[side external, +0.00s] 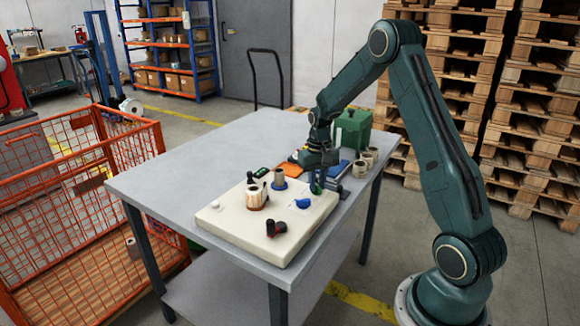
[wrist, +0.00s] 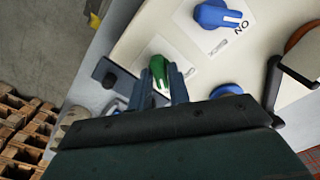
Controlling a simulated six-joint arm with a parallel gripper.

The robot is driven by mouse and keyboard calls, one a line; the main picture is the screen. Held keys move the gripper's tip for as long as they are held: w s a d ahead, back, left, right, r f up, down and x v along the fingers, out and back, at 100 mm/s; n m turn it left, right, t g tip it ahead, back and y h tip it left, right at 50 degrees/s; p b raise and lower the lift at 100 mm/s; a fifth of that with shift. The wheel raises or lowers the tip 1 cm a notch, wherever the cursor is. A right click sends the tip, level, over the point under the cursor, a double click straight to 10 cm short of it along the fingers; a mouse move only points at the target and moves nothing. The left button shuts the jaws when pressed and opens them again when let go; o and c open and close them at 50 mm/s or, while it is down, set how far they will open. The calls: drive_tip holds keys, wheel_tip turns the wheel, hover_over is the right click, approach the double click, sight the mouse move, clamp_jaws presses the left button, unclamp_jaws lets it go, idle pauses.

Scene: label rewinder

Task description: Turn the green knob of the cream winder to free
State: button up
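The cream winder (side external: 225,222) is a flat cream base on the grey table, with knobs, rollers and a crank on it. The green knob (wrist: 157,47) has a white mark and sits near the winder's edge; a little of it also shows under my gripper in the side view (side external: 317,188). My gripper (wrist: 162,72) points down at the green knob, its two fingers on either side of the knob's ridge. Whether the fingers press on it is hidden. Any label by the green knob is mostly covered by the gripper.
A blue knob (wrist: 218,14) on a white plate marked "ON" is close by on the winder. A black crank (wrist: 273,85) stands right of the gripper. A green box (side external: 352,128) and several small rolls (side external: 361,167) stand behind on the table.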

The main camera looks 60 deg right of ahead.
sight(317, 186)
drive_tip(key=shift+o, duration=1.3)
wheel_tip(317, 186, up, 14)
